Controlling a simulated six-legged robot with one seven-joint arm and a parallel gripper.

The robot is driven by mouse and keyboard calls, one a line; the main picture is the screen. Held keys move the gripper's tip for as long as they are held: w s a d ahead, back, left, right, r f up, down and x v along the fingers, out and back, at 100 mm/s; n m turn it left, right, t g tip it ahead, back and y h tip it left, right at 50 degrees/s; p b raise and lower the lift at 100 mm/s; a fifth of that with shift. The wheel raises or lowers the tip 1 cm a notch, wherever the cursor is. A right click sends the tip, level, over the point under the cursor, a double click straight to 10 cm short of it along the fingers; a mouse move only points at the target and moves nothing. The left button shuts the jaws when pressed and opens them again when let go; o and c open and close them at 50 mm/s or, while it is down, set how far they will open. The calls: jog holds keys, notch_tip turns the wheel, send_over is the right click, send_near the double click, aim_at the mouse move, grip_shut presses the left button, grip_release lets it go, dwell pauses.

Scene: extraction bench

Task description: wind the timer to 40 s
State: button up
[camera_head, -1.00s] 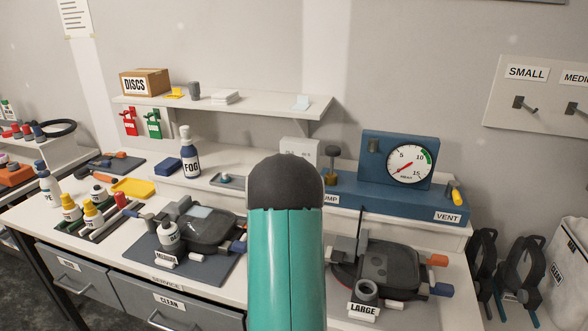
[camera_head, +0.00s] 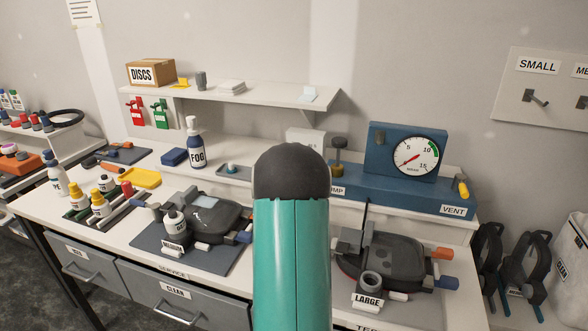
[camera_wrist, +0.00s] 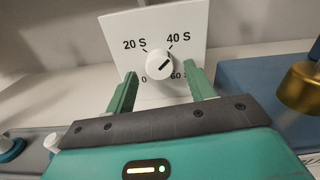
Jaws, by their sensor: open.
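The timer is a white plate with a round white knob (camera_wrist: 160,65) and the marks 0, 20 S, 40 S and 60 S. It faces me in the wrist view. The dark line on the knob points up and right, to the right of the 40 S tick and above 60 S. My gripper (camera_wrist: 163,74) is open, with one green finger low on each side of the knob and nothing held. I cannot tell whether a finger touches the plate. In the head view the timer (camera_head: 304,137) is a pale box, partly hidden by my arm; the gripper is hidden there.
A brass-coloured knob (camera_wrist: 301,86) on a blue unit is close on the right in the wrist view. The blue pump unit with its gauge (camera_head: 416,157) stands right of the timer. A FOG bottle (camera_head: 196,145) stands to the left. A shelf (camera_head: 280,94) hangs above.

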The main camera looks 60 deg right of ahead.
jog(key=s+a, duration=0.2)
jog(key=a, duration=1.1)
